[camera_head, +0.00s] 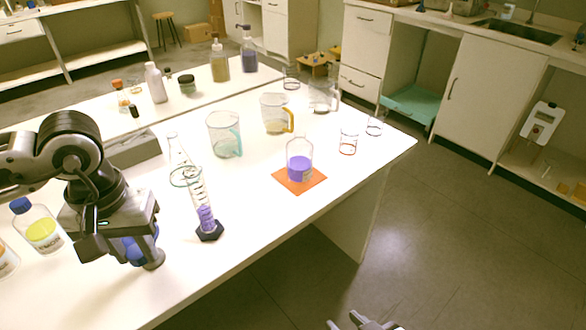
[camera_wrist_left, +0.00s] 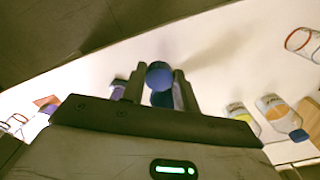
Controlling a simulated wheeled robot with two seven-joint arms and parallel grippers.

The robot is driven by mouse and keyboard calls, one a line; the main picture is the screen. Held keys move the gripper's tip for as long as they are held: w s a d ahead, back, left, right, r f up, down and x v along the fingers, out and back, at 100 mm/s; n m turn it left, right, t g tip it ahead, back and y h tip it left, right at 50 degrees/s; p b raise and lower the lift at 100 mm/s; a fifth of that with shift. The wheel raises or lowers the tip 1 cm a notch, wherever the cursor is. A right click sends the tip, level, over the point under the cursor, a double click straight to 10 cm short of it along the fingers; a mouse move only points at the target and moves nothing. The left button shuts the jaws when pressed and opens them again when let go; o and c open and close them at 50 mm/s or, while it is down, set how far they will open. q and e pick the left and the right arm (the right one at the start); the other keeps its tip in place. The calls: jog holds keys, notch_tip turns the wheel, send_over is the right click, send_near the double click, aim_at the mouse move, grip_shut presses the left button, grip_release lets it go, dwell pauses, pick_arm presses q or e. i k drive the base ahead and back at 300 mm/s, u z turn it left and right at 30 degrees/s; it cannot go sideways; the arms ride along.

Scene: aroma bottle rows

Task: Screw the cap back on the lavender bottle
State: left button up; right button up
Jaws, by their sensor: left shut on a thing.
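The lavender bottle (camera_head: 299,165) stands upright and uncapped on an orange mat (camera_head: 297,188), with purple liquid inside and a small label. My left gripper (camera_head: 140,254) is to the left of it, over the near left part of the table, clearly apart from the bottle. It is shut on a blue cap (camera_wrist_left: 158,75), which shows between the two fingers in the left wrist view; in the head view the fingers partly hide it. At the bottom edge of the head view, pale fingers of my right gripper (camera_head: 365,323) just show; their opening is unclear.
A graduated cylinder (camera_head: 205,212) with purple liquid stands between the left gripper and the mat. A flask (camera_head: 178,168), glass beakers (camera_head: 225,140) and a jug (camera_head: 277,113) stand behind. A blue-capped yellow bottle (camera_head: 42,232) is at the left. The table's right front edge is clear.

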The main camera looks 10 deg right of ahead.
aim_at(299, 150)
jog(key=z, duration=0.7)
jog(key=i, duration=0.7)
jog(key=u, duration=0.55)
